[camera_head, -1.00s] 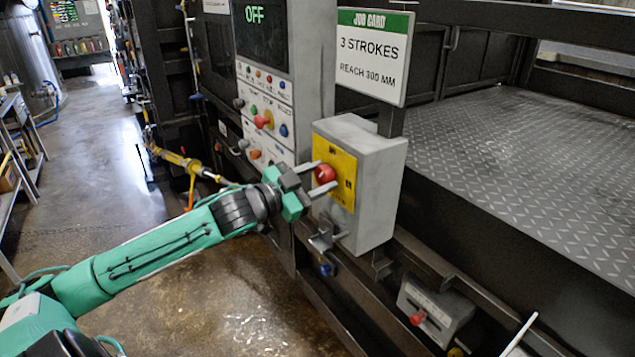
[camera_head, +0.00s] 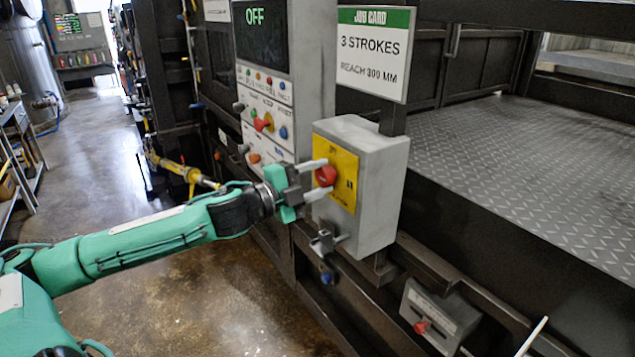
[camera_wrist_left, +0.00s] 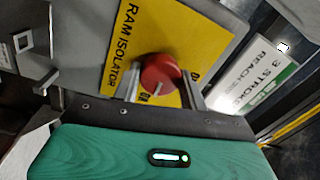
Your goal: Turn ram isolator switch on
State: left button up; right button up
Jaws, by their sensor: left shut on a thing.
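The ram isolator switch is a red round knob (camera_head: 326,175) on a yellow plate (camera_head: 345,180) on the front of a grey box (camera_head: 372,190). The wrist view shows the red knob (camera_wrist_left: 160,74) close up, with "RAM ISOLATOR" lettered on the yellow plate (camera_wrist_left: 185,25). My left gripper (camera_head: 318,178) is shut on the knob, one finger on each side of it; its fingers also show in the wrist view (camera_wrist_left: 162,88). The knob's pointer position is not clear. My right gripper is not in view.
A control panel (camera_head: 265,115) with several buttons and a display (camera_head: 258,38) reading OFF stands left of the box. A job card (camera_head: 374,52) hangs above it. A metal latch (camera_head: 325,243) sticks out below the box. Open floor (camera_head: 110,150) lies at left.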

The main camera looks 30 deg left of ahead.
pick_arm(q)
jog(key=shift+m, duration=0.6)
jog(key=o, duration=1)
jog(key=shift+s+a+f, duration=0.1)
